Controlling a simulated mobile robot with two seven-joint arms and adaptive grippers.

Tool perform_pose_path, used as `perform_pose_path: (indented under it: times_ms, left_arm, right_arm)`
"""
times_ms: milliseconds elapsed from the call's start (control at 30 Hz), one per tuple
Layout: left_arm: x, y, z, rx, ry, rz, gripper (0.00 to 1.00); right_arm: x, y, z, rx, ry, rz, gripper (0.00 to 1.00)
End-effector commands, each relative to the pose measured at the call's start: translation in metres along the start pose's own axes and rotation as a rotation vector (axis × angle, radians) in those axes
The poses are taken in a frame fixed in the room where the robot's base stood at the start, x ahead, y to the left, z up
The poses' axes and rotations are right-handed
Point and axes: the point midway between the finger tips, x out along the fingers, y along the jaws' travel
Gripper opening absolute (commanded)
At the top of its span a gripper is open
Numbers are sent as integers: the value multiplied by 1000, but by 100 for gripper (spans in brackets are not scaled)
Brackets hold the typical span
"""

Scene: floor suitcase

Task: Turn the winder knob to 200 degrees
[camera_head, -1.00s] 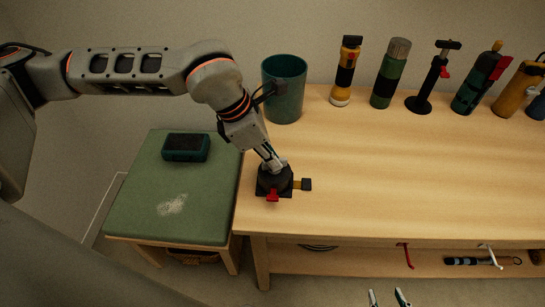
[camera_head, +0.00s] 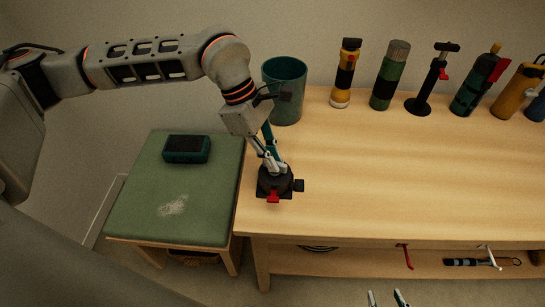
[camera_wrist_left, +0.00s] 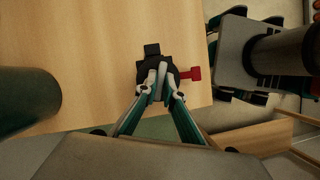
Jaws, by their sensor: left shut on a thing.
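The winder (camera_head: 275,193), a dark round device with a red tab at its front and a black block on its right, sits at the table's left front corner. It also shows in the left wrist view (camera_wrist_left: 144,71), with the red tab to the right. My left gripper (camera_head: 273,168) points down onto the top of the winder and is shut on its knob, which the fingers mostly hide. The fingers (camera_wrist_left: 159,86) are close together over the winder's middle. My right gripper (camera_head: 386,299) shows only its two fingertips at the bottom edge, apart and empty.
A teal cup (camera_head: 284,95) stands behind the left gripper. Several tools, including a yellow flashlight (camera_head: 346,75), stand along the table's back. A green stool (camera_head: 165,210) with a dark box (camera_head: 186,149) is at the left. The table's middle is clear.

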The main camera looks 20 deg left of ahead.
Motion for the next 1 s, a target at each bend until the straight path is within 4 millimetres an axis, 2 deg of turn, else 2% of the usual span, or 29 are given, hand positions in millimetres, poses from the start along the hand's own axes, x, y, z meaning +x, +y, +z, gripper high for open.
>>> perform_pose_path:
  times_ms: [467,500,533,867,1000]
  left_arm:
    - [-1,1,0,14,1,-3,0]
    - [-1,1,0,14,1,-3,16]
    - [-1,1,0,14,1,-3,24]
    - [0,0,0,12,1,-4,25]
    - [-8,1,0,11,1,-3,25]
  right_arm:
    - [0,0,-2,0,4,0,40]
    - [0,0,-2,0,4,1,40]
    - [0,0,-2,0,4,1,40]
    - [-1,0,-1,-2,1,0,40]
    - [-1,0,0,-2,0,0,40]
